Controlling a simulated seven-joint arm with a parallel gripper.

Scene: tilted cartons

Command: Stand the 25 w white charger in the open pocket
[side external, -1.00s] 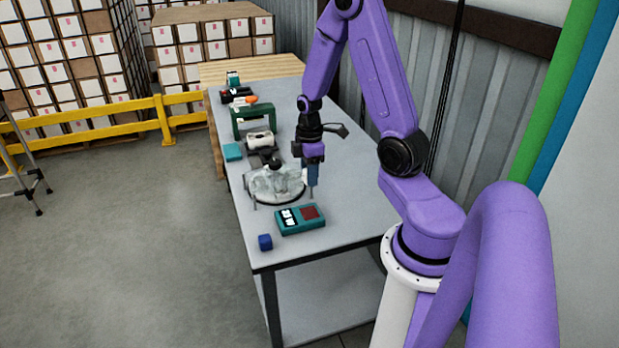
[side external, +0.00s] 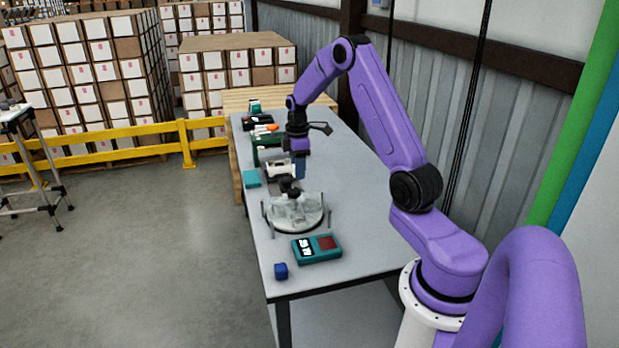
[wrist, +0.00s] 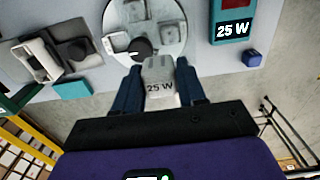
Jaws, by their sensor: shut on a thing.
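In the wrist view my gripper (wrist: 160,88) is shut on a white charger (wrist: 160,84) marked "25 W", held between its two blue fingers. In the side view my gripper (side external: 299,170) points down above the table, beyond the round disc; the charger cannot be made out there. A white holder with a dark opening (wrist: 37,62) lies at left in the wrist view, beside a dark grey block (wrist: 76,50). It also shows in the side view (side external: 277,171), left of my gripper. I cannot tell for sure whether this opening is the open pocket.
A round pale disc (side external: 297,222) with upright posts and a black knob stands nearer the camera. A teal meter (wrist: 232,22) reads "25 W". A blue cube (side external: 281,271), a teal block (side external: 251,178) and a green frame (side external: 262,143) line the left side. The table's right side is clear.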

